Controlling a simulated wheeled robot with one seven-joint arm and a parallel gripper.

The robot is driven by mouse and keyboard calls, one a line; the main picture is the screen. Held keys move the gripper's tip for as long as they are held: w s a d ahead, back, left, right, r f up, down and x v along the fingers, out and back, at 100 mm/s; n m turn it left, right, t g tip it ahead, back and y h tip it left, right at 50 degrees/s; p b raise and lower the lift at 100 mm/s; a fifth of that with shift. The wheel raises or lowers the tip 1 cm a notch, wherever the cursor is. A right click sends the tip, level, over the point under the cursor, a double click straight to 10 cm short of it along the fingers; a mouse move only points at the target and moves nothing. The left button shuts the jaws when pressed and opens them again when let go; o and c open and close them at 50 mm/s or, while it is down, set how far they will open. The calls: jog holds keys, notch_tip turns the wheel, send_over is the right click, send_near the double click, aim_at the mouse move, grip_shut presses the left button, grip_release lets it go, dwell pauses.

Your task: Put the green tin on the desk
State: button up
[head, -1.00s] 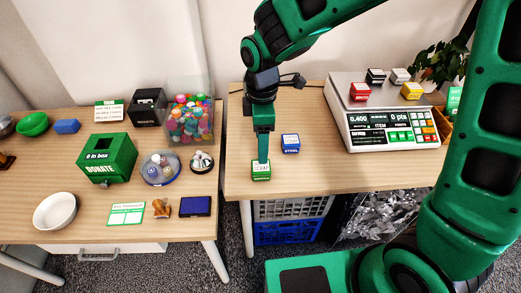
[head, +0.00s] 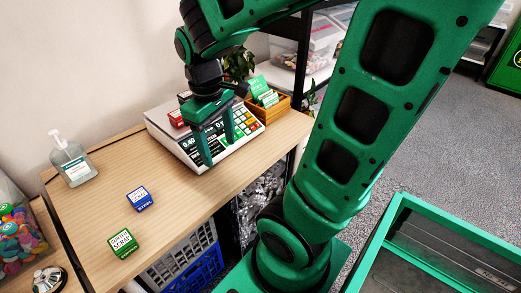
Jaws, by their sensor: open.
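The green tin (head: 123,243), a small block with a white label on top, sits on the wooden desk (head: 92,211) near its front edge. Nothing holds it. My gripper (head: 218,152) points down with its two fingers spread and nothing between them. It is well to the right of the green tin, in front of the white scale in the picture; its height above the desk is hard to tell.
A blue tin (head: 139,198) sits just behind the green one. The scale (head: 186,146) bears a red tin (head: 177,118), partly hidden by my gripper. A pump bottle (head: 73,161) stands at the back left. A wooden box of cards (head: 267,107) is at the right.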

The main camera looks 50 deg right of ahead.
jog(key=s+d+m, duration=0.5)
jog(key=s+m, duration=0.3)
jog(key=s, duration=0.3)
jog(key=shift+s+d+r+y, duration=0.15)
jog(key=shift+d+y, duration=0.25)
